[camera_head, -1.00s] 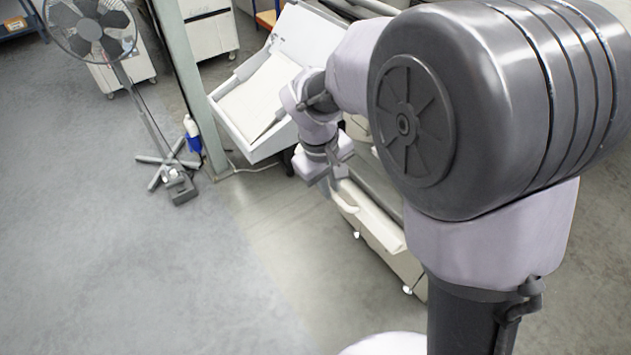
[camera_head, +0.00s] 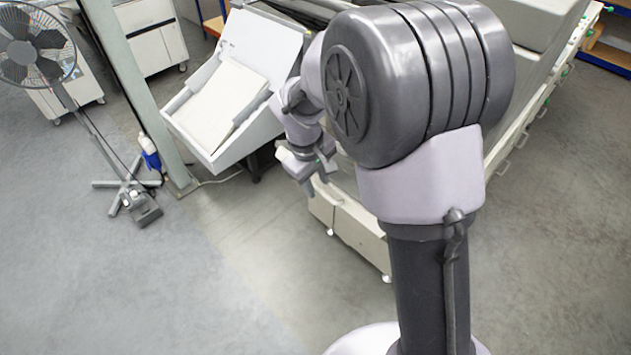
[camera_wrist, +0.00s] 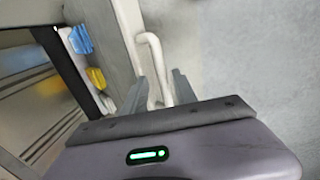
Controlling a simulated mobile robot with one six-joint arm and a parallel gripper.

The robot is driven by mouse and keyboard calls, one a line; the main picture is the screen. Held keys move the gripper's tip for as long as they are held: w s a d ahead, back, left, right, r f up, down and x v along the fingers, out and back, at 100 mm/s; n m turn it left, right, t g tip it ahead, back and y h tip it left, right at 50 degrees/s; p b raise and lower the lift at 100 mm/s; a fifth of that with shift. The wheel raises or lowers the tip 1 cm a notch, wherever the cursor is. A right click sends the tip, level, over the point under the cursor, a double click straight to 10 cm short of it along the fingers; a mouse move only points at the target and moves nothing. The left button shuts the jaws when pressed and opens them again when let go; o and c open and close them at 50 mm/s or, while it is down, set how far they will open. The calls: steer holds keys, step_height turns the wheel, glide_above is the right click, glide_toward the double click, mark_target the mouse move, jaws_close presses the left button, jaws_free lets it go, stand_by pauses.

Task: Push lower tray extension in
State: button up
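My gripper (camera_head: 309,184) hangs at the front of the cream machine in the head view, under my forearm. In the wrist view my gripper (camera_wrist: 158,84) has its two grey fingers apart. A white bar handle (camera_wrist: 153,52) runs down between or just beyond them; I cannot tell whether they touch it. The handle is fixed to a pale panel (camera_wrist: 127,20), which seems to be the front of the lower tray extension. In the head view my arm hides most of that tray.
A tilted white tray with paper (camera_head: 201,137) stands left of my gripper. A grey post (camera_head: 137,75), a fan (camera_head: 33,50) and a bottle (camera_head: 149,152) are further left. Blue (camera_wrist: 80,40) and yellow (camera_wrist: 96,78) parts show inside the machine. The floor in front is clear.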

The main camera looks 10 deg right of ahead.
step_height(320, 180, up, 17)
steer(key=s+a+p, duration=0.2)
steer(key=p, duration=0.3)
steer(key=shift+a, duration=0.4)
steer(key=shift+r, duration=0.1)
steer(key=s+d+f+m+t+y+b, duration=0.1)
steer(key=s+f+m+b, duration=0.4)
steer(key=s, duration=0.5)
steer(key=s+d+f+m+t+y+b, duration=0.1)
steer(key=s+f+m+b, duration=0.4)
steer(key=s+b, duration=0.5)
steer(key=s+m+t+y, duration=0.1)
steer(key=t, duration=0.1)
steer(key=shift+s+d+t+y, duration=0.15)
steer(key=shift+d+t+y, duration=0.15)
steer(key=shift+y, duration=0.1)
